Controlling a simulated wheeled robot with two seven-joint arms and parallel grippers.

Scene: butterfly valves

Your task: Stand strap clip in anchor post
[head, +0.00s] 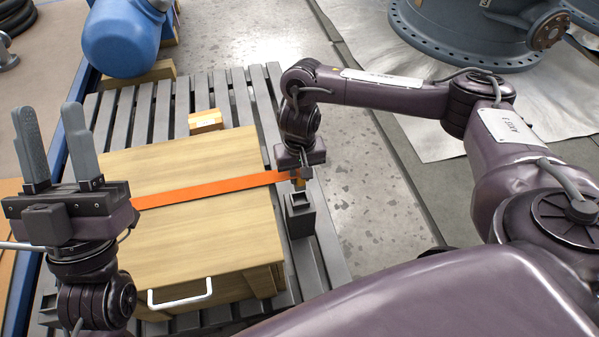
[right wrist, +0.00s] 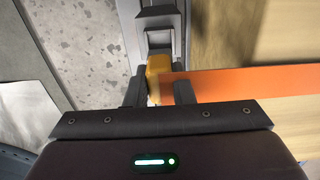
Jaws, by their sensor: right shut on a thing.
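An orange strap (head: 215,189) runs across the top of a wooden crate (head: 210,245) to my right gripper (head: 299,180). The strap clip (right wrist: 158,66), a small yellow-orange block at the strap's end, is held between the fingers of my right gripper (right wrist: 159,92). The dark grey anchor post (head: 300,216) stands on the pallet at the crate's right side, just below the clip in the head view. In the right wrist view the post (right wrist: 160,38) lies just beyond the clip; I cannot tell whether they touch. My left gripper (head: 55,145) is open and empty, fingers pointing up.
The crate has a white handle (head: 180,296) on its front and stands on a grey slatted pallet (head: 235,95). A small wooden block (head: 205,121) lies behind the crate. A blue rounded thing (head: 123,37) is at the back left. Bare floor lies right of the pallet.

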